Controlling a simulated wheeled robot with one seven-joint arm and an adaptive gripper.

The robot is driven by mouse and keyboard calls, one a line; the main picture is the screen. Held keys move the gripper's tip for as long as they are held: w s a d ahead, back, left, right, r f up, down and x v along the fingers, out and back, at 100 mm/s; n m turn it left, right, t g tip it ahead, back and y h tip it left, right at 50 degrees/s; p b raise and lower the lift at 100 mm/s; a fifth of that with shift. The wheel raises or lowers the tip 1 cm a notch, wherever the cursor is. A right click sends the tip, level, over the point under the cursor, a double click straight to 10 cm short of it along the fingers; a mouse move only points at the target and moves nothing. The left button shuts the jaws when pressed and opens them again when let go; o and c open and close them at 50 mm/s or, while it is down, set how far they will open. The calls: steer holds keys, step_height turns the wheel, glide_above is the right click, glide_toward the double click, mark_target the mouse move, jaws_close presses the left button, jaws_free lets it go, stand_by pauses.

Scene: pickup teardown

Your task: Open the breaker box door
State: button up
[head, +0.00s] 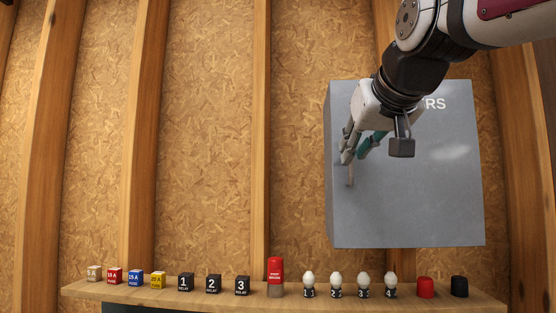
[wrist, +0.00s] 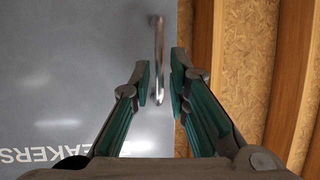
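The grey breaker box (head: 430,200) hangs on the wall at the right in the head view, and its door looks closed. Its metal bar handle (head: 349,175) is near the door's left edge, partly hidden by my gripper.
A wooden shelf (head: 210,296) below holds several fuses, relay blocks, a red-topped cylinder (head: 275,274), small bulbs, and red and black caps (head: 459,287). Wall studs and chipboard (head: 205,130) lie behind. The space left of the box is clear.

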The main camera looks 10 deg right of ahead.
mark_target(352, 176)
steer(key=shift+x, duration=1.7)
jaws_close()
steer(key=shift+s, duration=0.2)
